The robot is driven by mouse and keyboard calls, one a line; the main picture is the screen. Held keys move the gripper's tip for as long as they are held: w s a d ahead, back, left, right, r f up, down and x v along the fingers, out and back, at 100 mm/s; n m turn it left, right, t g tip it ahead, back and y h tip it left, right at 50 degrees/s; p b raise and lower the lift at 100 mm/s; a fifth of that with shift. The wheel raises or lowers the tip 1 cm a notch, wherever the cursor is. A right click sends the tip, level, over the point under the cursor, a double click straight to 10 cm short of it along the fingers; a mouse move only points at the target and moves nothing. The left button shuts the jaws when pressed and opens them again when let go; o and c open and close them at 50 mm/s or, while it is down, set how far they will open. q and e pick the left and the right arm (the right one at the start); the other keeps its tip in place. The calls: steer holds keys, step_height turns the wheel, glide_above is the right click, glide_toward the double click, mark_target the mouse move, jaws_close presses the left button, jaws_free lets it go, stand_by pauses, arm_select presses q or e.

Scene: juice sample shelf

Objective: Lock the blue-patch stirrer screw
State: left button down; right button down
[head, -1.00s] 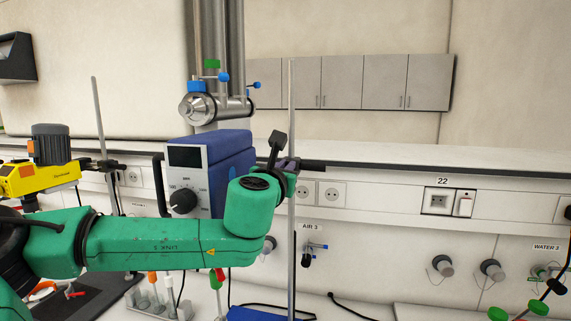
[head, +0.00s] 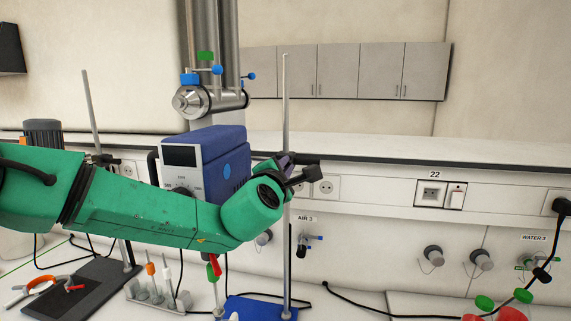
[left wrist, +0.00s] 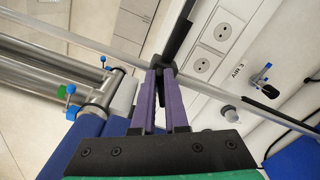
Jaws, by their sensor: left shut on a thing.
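The blue stirrer (head: 208,148) with an oval blue patch (head: 227,171) on its side stands behind my left arm. Its dial is partly covered by the arm. A thin upright metal rod (head: 285,110) stands to its right and carries a dark clamp. The black screw handle (head: 303,176) sticks out to the right at the clamp. My left gripper (head: 282,162) is at the clamp, mostly hidden behind its wrist. In the left wrist view its purple fingers (left wrist: 161,75) are shut on the dark screw part by the rod (left wrist: 222,92). My right gripper is out of view.
A black plate (head: 90,290) with orange-handled tools and a rack of small tools (head: 158,298) lie at the lower left. A blue base (head: 260,308) is below the rod. Red and green items (head: 505,308) are at the lower right.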

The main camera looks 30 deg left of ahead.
arm_select(q)
steer(key=m+p, duration=0.1)
steer(key=m, duration=0.4)
steer(key=shift+m, duration=0.3)
stand_by(0.4)
steer(key=c, duration=0.9)
jaws_free()
steer(key=shift+f, duration=0.1)
steer(key=shift+a+f, duration=0.1)
steer(key=shift+a, duration=0.05)
